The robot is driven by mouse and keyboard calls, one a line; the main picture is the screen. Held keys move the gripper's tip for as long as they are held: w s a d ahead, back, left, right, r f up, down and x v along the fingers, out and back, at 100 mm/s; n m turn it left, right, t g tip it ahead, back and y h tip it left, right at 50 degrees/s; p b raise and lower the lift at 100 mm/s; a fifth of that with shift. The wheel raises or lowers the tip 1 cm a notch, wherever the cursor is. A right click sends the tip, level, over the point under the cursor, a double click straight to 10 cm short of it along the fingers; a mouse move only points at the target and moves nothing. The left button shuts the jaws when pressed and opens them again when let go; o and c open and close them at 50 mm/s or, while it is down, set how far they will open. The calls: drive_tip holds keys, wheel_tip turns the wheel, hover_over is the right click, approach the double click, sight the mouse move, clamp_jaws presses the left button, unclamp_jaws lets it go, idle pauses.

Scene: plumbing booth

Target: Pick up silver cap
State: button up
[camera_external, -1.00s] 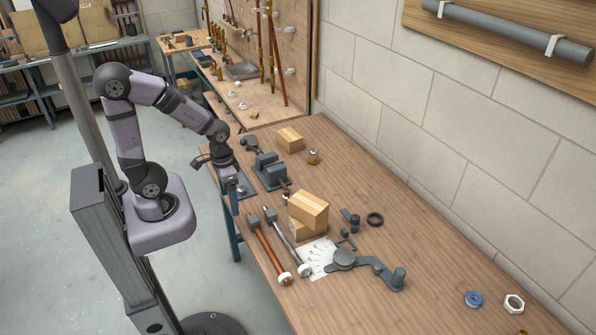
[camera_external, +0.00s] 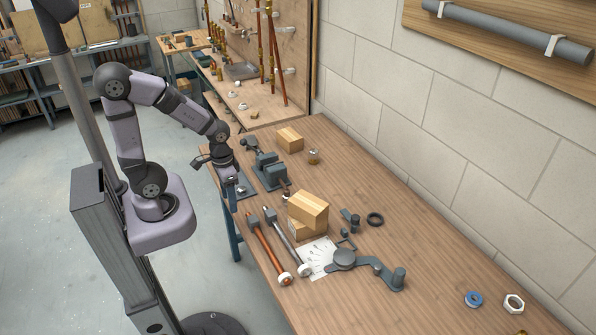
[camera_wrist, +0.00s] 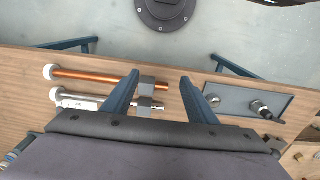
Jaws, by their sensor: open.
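My gripper (camera_external: 233,200) is open and empty at the bench's near left edge in the external view. In the wrist view its two blue fingers (camera_wrist: 158,80) stand wide apart, with grey pipe-end blocks (camera_wrist: 147,88) showing below and between them. I cannot pick out the silver cap with certainty. A small brass-and-silver fitting (camera_external: 313,156) stands beyond the vise, right of a wooden block. A small silvery piece (camera_external: 286,197) sits beside the nearer wooden blocks, partly hidden. Both are apart from my gripper.
The bench (camera_external: 440,250) holds a grey vise (camera_external: 268,170), a copper pipe (camera_external: 268,245), a silver pipe (camera_external: 286,240), stacked wooden blocks (camera_external: 308,211), a pipe bender (camera_external: 370,265), a black ring (camera_external: 375,219), a blue ring (camera_external: 473,299) and a white nut (camera_external: 514,303). The bench's right half is mostly clear.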

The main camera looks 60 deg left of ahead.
drive_tip(key=n+t+h+b, duration=0.7)
drive_tip(key=n+t, duration=0.5)
drive_tip(key=n, duration=1.9)
approach(240, 188)
drive_tip(key=d+y, duration=0.1)
drive_tip(key=shift+r+x, duration=0.2)
drive_tip(key=shift+x, duration=1.8)
drive_tip(key=shift+y, duration=0.3)
drive_tip(key=shift+p+x, duration=0.7)
drive_tip(key=shift+x, duration=1.5)
